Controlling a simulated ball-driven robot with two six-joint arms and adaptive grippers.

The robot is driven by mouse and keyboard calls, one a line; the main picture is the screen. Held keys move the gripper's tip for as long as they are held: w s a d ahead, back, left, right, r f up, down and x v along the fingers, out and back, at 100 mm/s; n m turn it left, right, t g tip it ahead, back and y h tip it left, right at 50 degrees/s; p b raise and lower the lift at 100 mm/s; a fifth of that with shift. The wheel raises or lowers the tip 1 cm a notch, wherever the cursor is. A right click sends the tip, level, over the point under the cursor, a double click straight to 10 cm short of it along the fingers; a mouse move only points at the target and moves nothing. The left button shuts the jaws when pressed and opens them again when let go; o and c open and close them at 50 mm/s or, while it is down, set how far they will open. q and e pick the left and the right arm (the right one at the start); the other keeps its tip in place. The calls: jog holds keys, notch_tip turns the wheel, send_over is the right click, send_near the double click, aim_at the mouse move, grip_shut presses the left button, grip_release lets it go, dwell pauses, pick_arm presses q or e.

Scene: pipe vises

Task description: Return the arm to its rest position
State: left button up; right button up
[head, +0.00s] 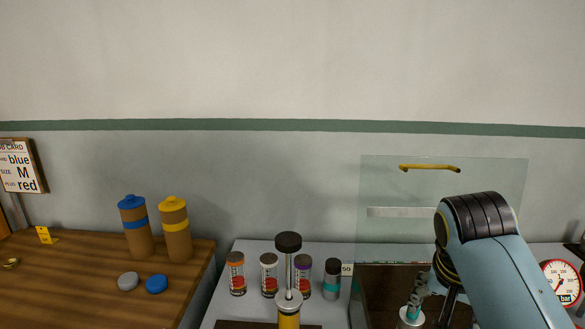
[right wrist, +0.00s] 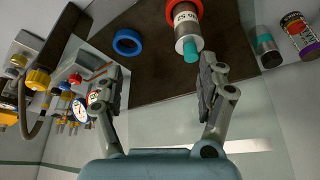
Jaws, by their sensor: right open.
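My right arm (head: 495,265) comes in from the lower right in the head view, in front of a clear panel. In the right wrist view my right gripper (right wrist: 158,85) is open, with its two fingers spread wide and nothing between them. Beyond the right-hand finger is a grey cylinder (right wrist: 187,28) with a red collar and teal end; it looks apart from the finger, but the depth is hard to judge. My left gripper is not in view.
The clear panel (head: 385,185) has a yellow handle (head: 430,168). Several small jars, including an orange-topped one (head: 236,273), stand by a black-topped post (head: 288,243). A blue ring (right wrist: 127,42) lies on a dark surface. A wooden table (head: 90,275) holds two bottles.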

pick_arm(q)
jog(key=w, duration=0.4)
pick_arm(e)
jog(key=s+d+r+n+y, duration=0.2)
jog(key=s+n, duration=0.6)
jog(key=s, duration=1.6)
jog(key=s+d+f+g+b, duration=0.2)
jog(key=f+b, duration=1.1)
jog(key=f, duration=2.8)
pick_arm(q)
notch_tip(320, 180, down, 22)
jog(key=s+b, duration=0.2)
jog(key=b, duration=0.7)
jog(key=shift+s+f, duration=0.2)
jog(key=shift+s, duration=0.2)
pick_arm(e)
jog(key=s+d+f, duration=0.1)
jog(key=s+f, duration=0.8)
jog(key=f, duration=0.3)
jog(key=s+d+f, duration=0.1)
jog(key=s+f, duration=0.8)
jog(key=f, duration=0.4)
jog(key=shift+s+m+g, duration=0.15)
jog(key=shift+m+g, duration=0.15)
jog(key=shift+f, duration=0.1)
jog(key=shift+c, duration=0.2)
